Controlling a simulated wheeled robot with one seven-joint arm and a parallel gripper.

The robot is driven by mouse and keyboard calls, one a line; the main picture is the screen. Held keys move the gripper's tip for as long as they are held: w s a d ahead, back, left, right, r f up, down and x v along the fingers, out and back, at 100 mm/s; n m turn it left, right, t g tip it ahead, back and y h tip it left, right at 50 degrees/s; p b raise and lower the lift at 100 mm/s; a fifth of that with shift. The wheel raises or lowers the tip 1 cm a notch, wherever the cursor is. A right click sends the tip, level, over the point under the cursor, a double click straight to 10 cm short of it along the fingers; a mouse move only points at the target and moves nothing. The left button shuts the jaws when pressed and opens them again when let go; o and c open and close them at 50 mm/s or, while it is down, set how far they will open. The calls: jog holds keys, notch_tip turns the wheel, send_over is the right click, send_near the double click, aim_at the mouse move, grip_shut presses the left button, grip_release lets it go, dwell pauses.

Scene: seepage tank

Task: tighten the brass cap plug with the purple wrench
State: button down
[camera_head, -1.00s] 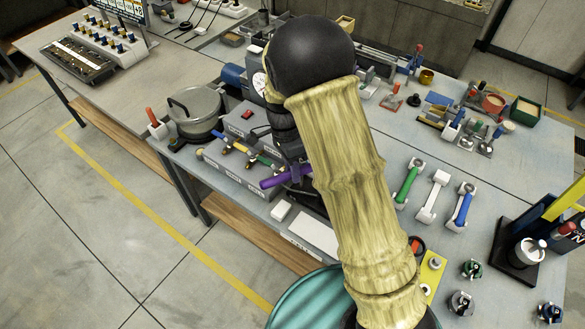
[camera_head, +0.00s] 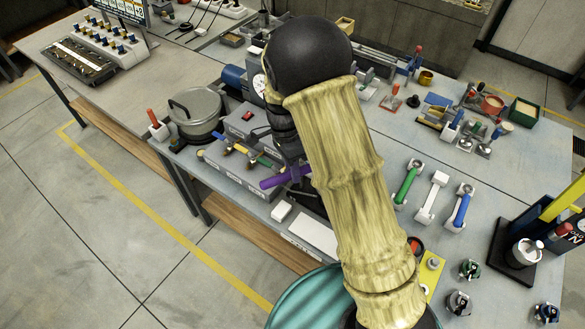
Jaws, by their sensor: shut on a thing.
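The purple wrench (camera_head: 273,182) shows beside my arm, left of the middle of the camera_head view. My gripper (camera_head: 292,172) is shut on it, though my arm hides most of the jaws and the wrench's right end. The wrench's visible end points left, over the front edge of the grey box with valves and colored pipes (camera_head: 236,157). I cannot pick out the brass cap plug; it may be hidden behind my arm or too small to tell.
A lidded metal pot (camera_head: 196,112) stands left of the grey box. A green-handled wrench (camera_head: 406,184), a white one (camera_head: 432,196) and a blue one (camera_head: 460,207) lie to the right of my arm. A white block (camera_head: 281,211) lies near the front edge.

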dwell(0.3)
jog(key=shift+r+p, duration=1.85)
jog(key=shift+r, duration=0.25)
jog(key=shift+f, duration=0.1)
